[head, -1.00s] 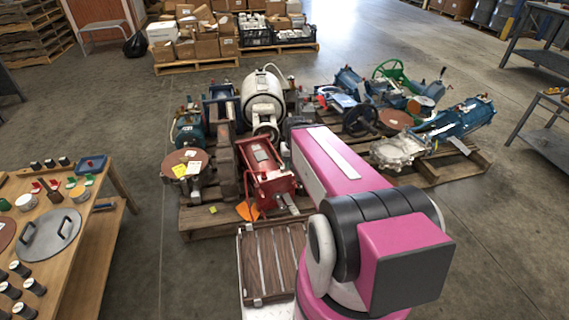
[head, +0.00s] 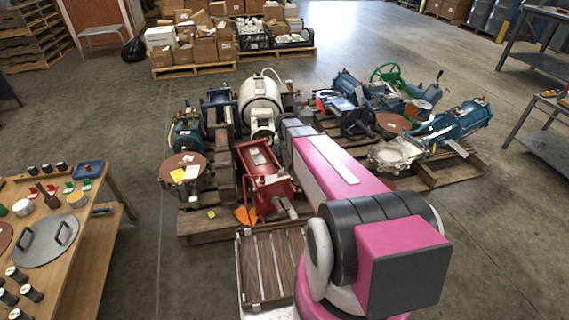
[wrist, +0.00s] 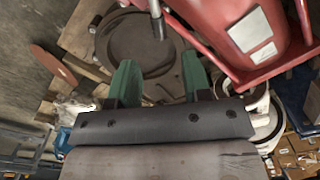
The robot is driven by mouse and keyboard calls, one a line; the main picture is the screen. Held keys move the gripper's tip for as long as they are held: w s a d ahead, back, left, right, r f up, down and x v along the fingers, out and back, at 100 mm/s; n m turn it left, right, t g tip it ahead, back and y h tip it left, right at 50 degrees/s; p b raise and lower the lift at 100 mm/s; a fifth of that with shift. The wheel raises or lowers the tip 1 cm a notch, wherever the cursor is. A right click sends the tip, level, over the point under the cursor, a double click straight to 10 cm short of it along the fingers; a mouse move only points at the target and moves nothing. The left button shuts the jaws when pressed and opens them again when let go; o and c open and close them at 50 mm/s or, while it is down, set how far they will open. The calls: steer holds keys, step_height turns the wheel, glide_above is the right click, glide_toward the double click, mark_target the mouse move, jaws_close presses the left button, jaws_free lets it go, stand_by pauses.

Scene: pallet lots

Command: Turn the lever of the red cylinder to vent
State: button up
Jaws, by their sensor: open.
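The red cylinder (head: 268,185) stands in a red frame near the front of the loaded pallet in the head view. In the wrist view its red body (wrist: 225,30) with a white label fills the upper right. A thin metal rod with a dark end (wrist: 158,22), possibly the lever, shows just beyond and between the fingertips. My gripper (wrist: 160,65) has two green fingers spread apart, with nothing clearly between them. Whether a finger touches the rod cannot be told. In the head view my pink arm hides the gripper and part of the cylinder's right side.
A round grey part (wrist: 140,40) lies behind the fingers in the wrist view. A white drum (head: 260,98) and a rusty disc (head: 183,166) crowd the pallet (head: 205,232). A wooden table (head: 85,240) stands left. Floor between table and pallet is clear.

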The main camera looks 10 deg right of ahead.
mark_target(285, 163)
step_height(285, 163, down, 7)
steer(key=shift+r, duration=0.2)
jaws_close()
